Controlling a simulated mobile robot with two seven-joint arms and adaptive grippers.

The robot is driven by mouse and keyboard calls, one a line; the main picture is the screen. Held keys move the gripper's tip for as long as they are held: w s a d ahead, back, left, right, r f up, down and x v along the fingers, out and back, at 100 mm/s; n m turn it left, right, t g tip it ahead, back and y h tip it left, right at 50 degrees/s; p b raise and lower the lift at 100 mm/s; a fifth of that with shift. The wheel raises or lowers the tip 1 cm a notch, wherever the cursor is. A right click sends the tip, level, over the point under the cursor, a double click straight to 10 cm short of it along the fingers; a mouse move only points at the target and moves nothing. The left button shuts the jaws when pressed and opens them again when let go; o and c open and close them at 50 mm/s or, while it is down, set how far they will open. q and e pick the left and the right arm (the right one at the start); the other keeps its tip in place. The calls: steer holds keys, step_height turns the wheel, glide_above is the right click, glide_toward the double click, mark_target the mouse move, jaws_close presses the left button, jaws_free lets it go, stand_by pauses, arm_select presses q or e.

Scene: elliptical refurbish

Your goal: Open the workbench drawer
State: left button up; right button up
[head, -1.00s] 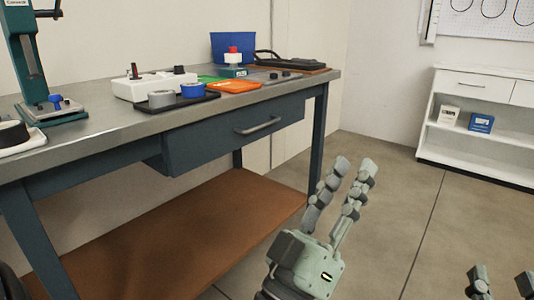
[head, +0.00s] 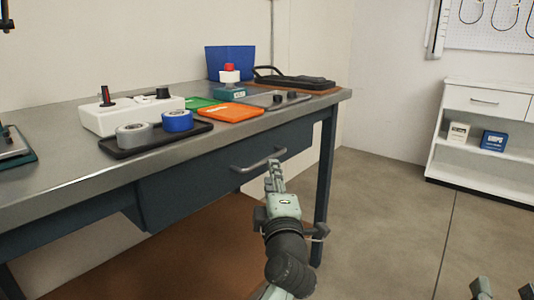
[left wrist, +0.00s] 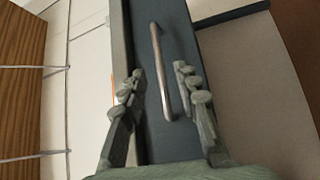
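The workbench drawer (head: 205,182) is a dark blue-grey box under the steel top, with no open gap visible above its front. Its grey bar handle (head: 252,164) runs along the front. My left gripper (head: 273,172) is at the right end of the handle in the head view. In the left wrist view its two fingers (left wrist: 159,72) are open, with the handle (left wrist: 162,75) showing between them and apart from both. Whether the fingertips reach past the bar is unclear. My right gripper (head: 504,289) shows only spread fingertips at the bottom right, open and empty.
On the bench (head: 63,178) are a black tray (head: 122,153) with tape rolls, a white control box (head: 107,117), an orange tray (head: 232,112) and a blue bin (head: 230,63). A bench leg (head: 326,185) stands right of the drawer. The floor (head: 395,225) further right is clear.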

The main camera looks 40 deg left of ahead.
arm_select(q)
steer(key=x, duration=0.7)
steer(key=shift+w+a+r+b, duration=0.15)
steer(key=shift+w+b, duration=0.1)
steer(key=shift+b, duration=0.1)
arm_select(e)
steer(key=shift+s+d+r+t, duration=0.15)
steer(key=shift+r+t, duration=0.15)
steer(key=shift+r, duration=0.15)
steer(key=shift+s+d+r+t, duration=0.1)
steer(key=shift+r+t, duration=0.2)
steer(key=shift+r, duration=0.1)
arm_select(q)
steer(key=shift+c, duration=0.4)
jaws_close()
